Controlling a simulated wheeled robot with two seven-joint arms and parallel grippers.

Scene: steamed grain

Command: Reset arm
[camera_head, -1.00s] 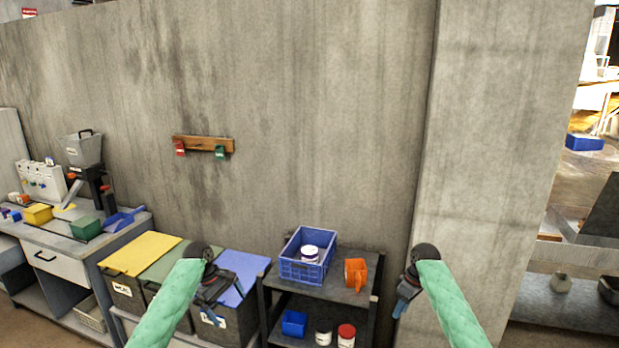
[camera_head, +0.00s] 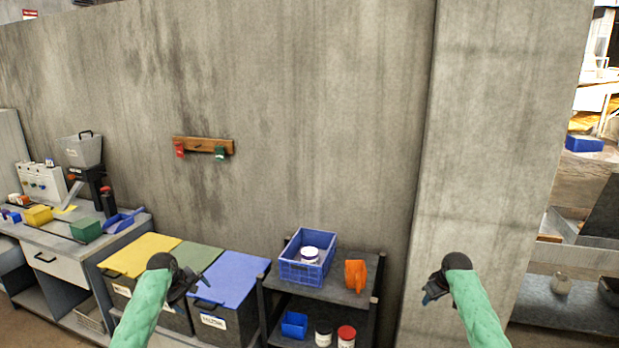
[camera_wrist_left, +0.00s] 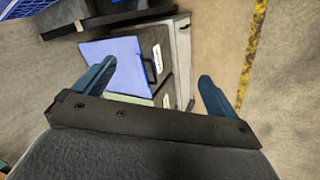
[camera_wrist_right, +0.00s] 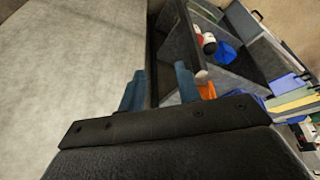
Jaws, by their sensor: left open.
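My left gripper (camera_head: 203,285) is over the row of lidded bins in the head view. In the left wrist view its blue fingers (camera_wrist_left: 158,90) are wide apart with nothing between them. My right gripper (camera_head: 429,292) is in front of the concrete pillar, right of the black shelf cart. In the right wrist view its fingers (camera_wrist_right: 160,90) are closer together, with a narrow empty gap between them. Both arms reach up from the bottom of the head view in green sleeves, apart from each other.
The shelf cart (camera_head: 362,297) carries a blue crate (camera_head: 304,272) and an orange item (camera_head: 355,275). The bins have yellow (camera_head: 140,254), green and blue lids (camera_head: 232,275). A workbench (camera_head: 50,262) stands left. The wall behind is bare around a small hook rack (camera_head: 200,145).

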